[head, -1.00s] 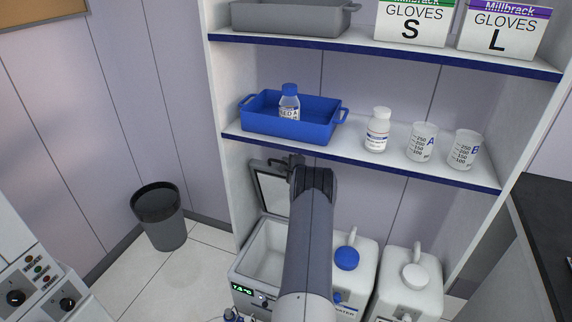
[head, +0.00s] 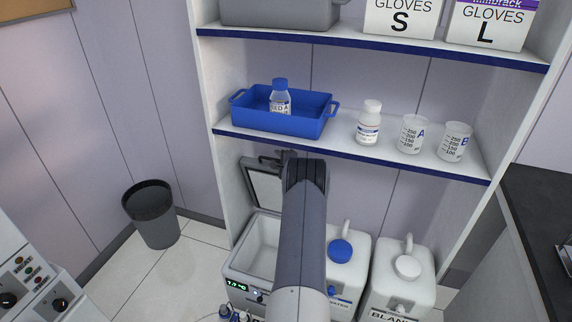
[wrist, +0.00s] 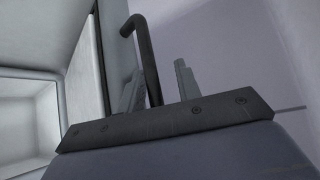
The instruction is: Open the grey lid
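The grey lid (head: 265,187) stands raised, nearly upright, at the back of the open white bath box (head: 232,272) under the lower shelf. It shows edge-on in the wrist view (wrist: 116,60). Its dark bent handle (wrist: 148,55) runs down between the fingers of my gripper (wrist: 159,88). The fingers are apart, with a clear gap between the handle and the right finger. The handle's lower end is hidden behind the gripper body. In the head view my arm hides the fingers and part of the box.
White canisters with a blue cap (head: 340,251) and a white cap (head: 407,267) stand right of the box. The shelf above holds a blue tray (head: 278,122) with a bottle, a white bottle (head: 368,124) and two beakers. A black bin (head: 152,215) stands on the left floor.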

